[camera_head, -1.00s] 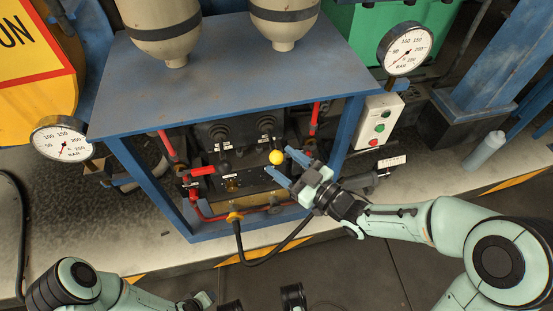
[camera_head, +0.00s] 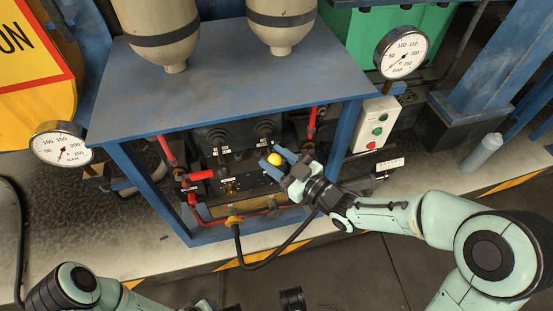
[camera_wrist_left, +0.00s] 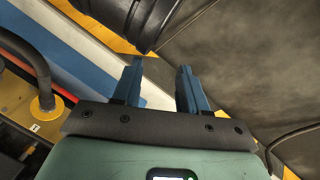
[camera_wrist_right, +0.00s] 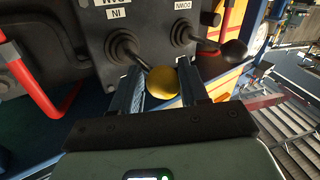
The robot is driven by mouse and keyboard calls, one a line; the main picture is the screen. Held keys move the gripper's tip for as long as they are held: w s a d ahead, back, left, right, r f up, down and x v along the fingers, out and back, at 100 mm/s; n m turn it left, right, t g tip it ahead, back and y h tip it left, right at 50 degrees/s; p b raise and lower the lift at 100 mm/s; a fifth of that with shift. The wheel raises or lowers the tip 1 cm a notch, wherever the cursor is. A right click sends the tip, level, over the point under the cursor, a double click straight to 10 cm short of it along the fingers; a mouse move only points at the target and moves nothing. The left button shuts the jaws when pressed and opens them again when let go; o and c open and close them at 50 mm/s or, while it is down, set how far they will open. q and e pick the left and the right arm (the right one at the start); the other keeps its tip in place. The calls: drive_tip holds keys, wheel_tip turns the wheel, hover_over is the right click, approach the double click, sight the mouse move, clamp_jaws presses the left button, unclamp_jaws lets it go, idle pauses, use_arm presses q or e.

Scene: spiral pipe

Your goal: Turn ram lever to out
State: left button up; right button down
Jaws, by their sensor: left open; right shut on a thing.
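The lever with the yellow ball knob (camera_head: 276,160) stands at the front of the blue-framed hydraulic unit. It rises from the right of two black rubber boots in the head view. My right gripper (camera_head: 273,157) is shut on this knob; in the right wrist view the yellow knob (camera_wrist_right: 163,82) sits between the two blue fingers. There the lever's boot has an upside-down "IN" label (camera_wrist_right: 119,13). A second lever with a black knob (camera_wrist_right: 235,52) stands beside it, by an upside-down "DOWN" label. My left gripper (camera_wrist_left: 158,75) is open and empty, low in front of the unit.
The blue frame (camera_head: 347,137) and its top plate (camera_head: 240,80) enclose the levers. A red-handled valve (camera_head: 200,175) is left of them. A button box (camera_head: 375,125) and a pressure gauge (camera_head: 402,52) are at right. A black hose (camera_head: 270,262) hangs in front.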

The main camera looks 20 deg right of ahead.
sight(274, 154)
drive_tip(key=r+g+p, duration=0.1)
drive_tip(key=p, duration=0.2)
drive_tip(key=r+m+g+p, duration=0.1)
drive_tip(key=p, duration=0.1)
drive_tip(key=r+p, duration=0.1)
drive_tip(key=p, duration=0.2)
drive_tip(key=shift+w+a+r+g+h+p, duration=0.1)
drive_tip(key=shift+a+r+g+h+p, duration=0.2)
drive_tip(key=shift+a+g+h, duration=0.1)
drive_tip(key=shift+w+r, duration=0.2)
drive_tip(key=shift+r, duration=0.15)
use_arm(q)
drive_tip(key=s+d+r+g+h, duration=0.1)
drive_tip(key=s+d+r+g, duration=0.2)
drive_tip(key=s+r, duration=0.7)
drive_tip(key=shift+d+r+m+h, duration=0.3)
drive_tip(key=shift+d+m+h, duration=0.1)
drive_tip(key=shift+d, duration=0.5)
use_arm(e)
drive_tip(key=shift+r, duration=0.1)
drive_tip(key=c, duration=0.8)
unclamp_jaws()
drive_tip(key=shift+o, duration=0.3)
drive_tip(key=shift+w+d+m, duration=0.1)
drive_tip(key=shift+d+m, duration=0.05)
drive_tip(key=shift+m, duration=0.15)
